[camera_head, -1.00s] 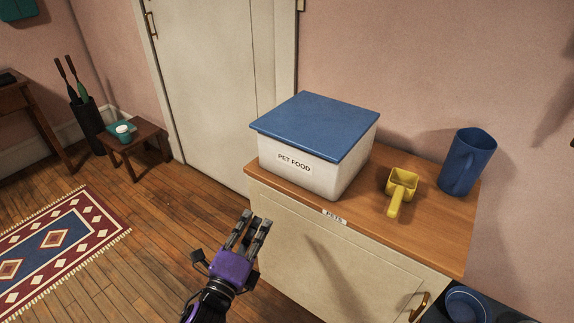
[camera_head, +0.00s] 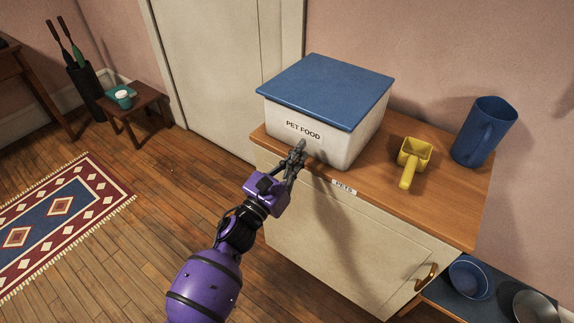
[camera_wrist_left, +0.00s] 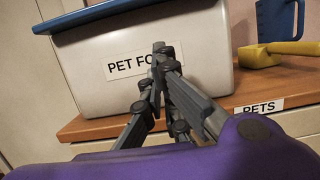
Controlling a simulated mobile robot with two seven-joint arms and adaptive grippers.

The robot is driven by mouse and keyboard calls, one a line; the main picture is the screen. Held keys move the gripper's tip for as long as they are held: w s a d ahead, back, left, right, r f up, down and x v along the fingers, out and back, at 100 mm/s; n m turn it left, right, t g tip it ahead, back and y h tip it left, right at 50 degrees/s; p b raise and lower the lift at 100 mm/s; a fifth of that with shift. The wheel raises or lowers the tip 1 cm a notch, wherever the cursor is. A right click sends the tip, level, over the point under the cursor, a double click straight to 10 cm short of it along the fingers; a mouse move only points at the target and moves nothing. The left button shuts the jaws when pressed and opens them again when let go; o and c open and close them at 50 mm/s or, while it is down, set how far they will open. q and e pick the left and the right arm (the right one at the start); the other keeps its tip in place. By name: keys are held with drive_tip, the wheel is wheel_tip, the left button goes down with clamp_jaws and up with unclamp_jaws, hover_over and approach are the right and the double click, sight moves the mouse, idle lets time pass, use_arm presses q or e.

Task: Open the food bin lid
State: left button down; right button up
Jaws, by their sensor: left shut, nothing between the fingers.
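The food bin (camera_head: 352,144) is a white box labelled PET FOOD on top of the wooden-topped cabinet. Its blue lid (camera_head: 326,88) lies flat and closed on it. In the left wrist view the bin (camera_wrist_left: 92,75) fills the upper middle, with the lid's front edge (camera_wrist_left: 95,14) along the top. My left gripper (camera_head: 302,145) is shut and empty, in front of the bin's label and below the lid's front edge. Its fingers hide part of the label in the wrist view (camera_wrist_left: 160,48). I cannot tell whether they touch the bin. My right gripper is not in view.
A yellow scoop (camera_head: 412,158) and a blue jug (camera_head: 484,132) stand right of the bin on the cabinet top (camera_head: 450,205). Bowls (camera_head: 470,278) sit on a dark mat at lower right. A pink wall is behind. Open floor lies to the left.

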sight(312, 123)
use_arm(q)
drive_tip(key=shift+x, duration=1.1)
wheel_tip(312, 123, up, 3)
drive_tip(key=shift+w+f+p, duration=0.1)
drive_tip(key=shift+w+p, duration=0.1)
drive_tip(key=shift+p, duration=0.5)
drive_tip(key=shift+r, duration=0.4)
drive_tip(key=shift+s+r+p, duration=0.1)
drive_tip(key=shift+r+p, duration=0.2)
drive_tip(key=shift+p, duration=0.05)
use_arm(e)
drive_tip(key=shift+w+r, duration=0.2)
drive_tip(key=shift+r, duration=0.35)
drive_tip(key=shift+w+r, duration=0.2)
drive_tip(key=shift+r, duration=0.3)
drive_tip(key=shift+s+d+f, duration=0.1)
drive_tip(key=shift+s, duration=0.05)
